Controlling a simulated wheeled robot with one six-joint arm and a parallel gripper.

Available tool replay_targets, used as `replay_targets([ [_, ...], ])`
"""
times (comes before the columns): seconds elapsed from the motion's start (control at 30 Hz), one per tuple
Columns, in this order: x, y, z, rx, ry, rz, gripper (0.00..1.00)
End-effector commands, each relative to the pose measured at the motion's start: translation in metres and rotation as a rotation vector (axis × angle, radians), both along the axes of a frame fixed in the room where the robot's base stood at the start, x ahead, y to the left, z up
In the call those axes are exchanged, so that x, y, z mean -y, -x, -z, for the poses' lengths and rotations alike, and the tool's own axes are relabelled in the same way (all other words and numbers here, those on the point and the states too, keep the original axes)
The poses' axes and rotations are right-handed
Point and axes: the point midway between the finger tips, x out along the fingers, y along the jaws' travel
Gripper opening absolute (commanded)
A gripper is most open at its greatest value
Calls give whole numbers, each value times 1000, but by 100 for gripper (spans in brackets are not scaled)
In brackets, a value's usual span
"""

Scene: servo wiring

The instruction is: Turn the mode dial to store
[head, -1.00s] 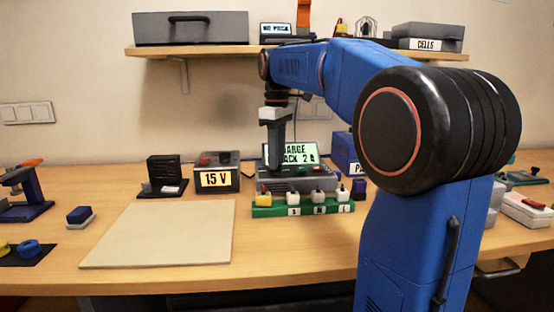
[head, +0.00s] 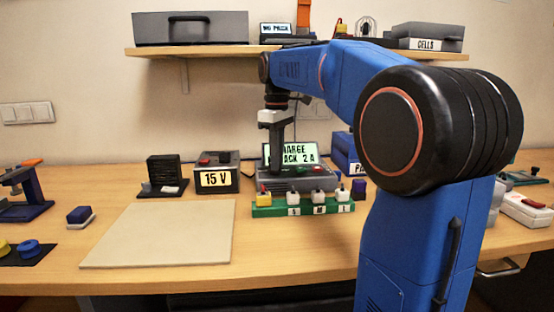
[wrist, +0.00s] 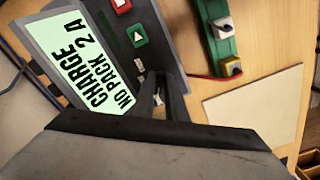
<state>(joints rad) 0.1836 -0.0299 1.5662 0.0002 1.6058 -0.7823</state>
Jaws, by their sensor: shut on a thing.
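The charger (head: 315,176) is a grey box on the bench with a lit screen (head: 303,153). In the wrist view the screen (wrist: 75,65) reads CHARGE, NO PACK, 2 A. The charger's panel has a red button (wrist: 121,4) and a green button (wrist: 138,36). My gripper (head: 275,168) points down onto the left part of the charger's panel. In the wrist view my gripper (wrist: 160,88) has its fingers close together at the panel, shut on the mode dial. The dial itself is almost wholly hidden by the fingers, so its setting cannot be read.
A green rack (head: 303,208) with several small blocks stands just in front of the charger. A 15 V supply (head: 217,180) is to the left, and a blue box (head: 345,150) is behind right. A beige mat (head: 160,235) lies bare at front left. A shelf (head: 225,52) hangs above.

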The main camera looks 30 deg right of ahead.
Motion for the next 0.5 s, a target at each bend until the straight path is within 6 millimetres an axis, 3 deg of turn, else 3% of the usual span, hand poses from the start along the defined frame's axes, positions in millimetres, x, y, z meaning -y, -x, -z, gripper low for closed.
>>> replay_targets([
  [0.5,-2,1,-1,1,0,407,0],
])
